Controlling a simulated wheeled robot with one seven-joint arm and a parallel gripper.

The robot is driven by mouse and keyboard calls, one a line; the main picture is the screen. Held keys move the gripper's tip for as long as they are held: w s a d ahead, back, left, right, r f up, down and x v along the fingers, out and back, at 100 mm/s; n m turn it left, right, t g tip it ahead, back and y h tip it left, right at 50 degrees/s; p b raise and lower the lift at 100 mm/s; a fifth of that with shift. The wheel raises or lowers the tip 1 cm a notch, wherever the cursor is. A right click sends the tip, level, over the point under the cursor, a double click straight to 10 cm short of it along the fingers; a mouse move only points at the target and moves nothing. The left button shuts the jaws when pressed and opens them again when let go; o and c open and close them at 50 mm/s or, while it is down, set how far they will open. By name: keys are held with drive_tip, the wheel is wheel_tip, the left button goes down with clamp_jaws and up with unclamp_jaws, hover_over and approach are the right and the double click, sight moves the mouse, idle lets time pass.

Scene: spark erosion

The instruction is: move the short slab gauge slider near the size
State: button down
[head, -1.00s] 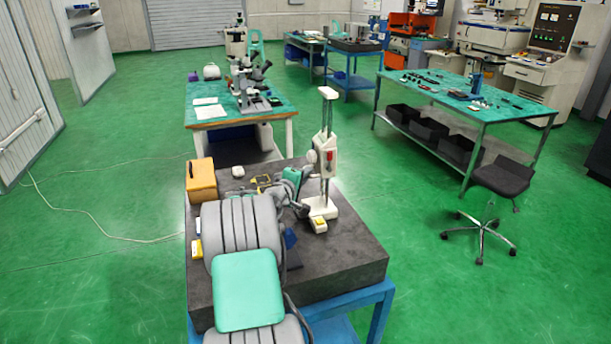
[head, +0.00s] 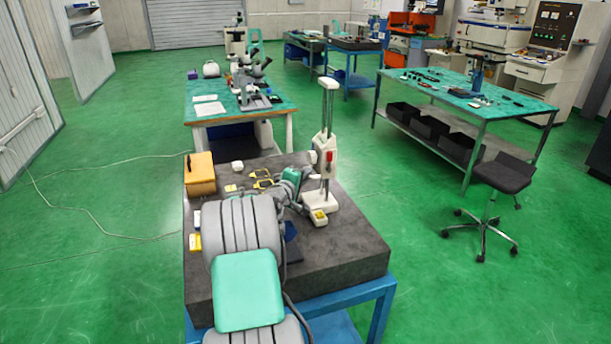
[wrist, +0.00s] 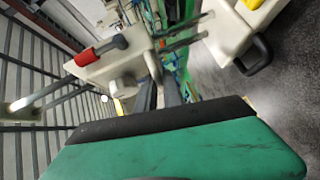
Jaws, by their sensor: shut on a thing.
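The slab gauge (head: 326,130) stands upright on the dark granite slab, with a white base and a tall column. Its white slider (head: 326,160) with a red part sits partway up the column. The slider (wrist: 112,68) also shows in the wrist view, with a red-gripped handle and a round knob. My gripper (head: 309,180) is at the left side of the column by the slider. In the wrist view its dark fingers (wrist: 160,92) are shut at the slider's edge; the exact contact is hidden. The scale's size mark cannot be read.
An orange-yellow box (head: 200,174), a small white item (head: 237,165) and yellow-framed tools (head: 263,180) lie on the granite slab (head: 340,250). The gauge base (wrist: 238,32) with a yellow patch is close by. The slab's front right is clear.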

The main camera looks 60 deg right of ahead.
drive_tip(key=shift+f, duration=0.25)
drive_tip(key=c, duration=1.5)
unclamp_jaws()
drive_tip(key=shift+r, duration=0.1)
drive_tip(key=a+r+b, duration=0.1)
drive_tip(key=a, duration=0.6)
drive_tip(key=shift+a+b, duration=0.35)
drive_tip(key=shift+b, duration=0.05)
drive_tip(key=shift+r, duration=0.1)
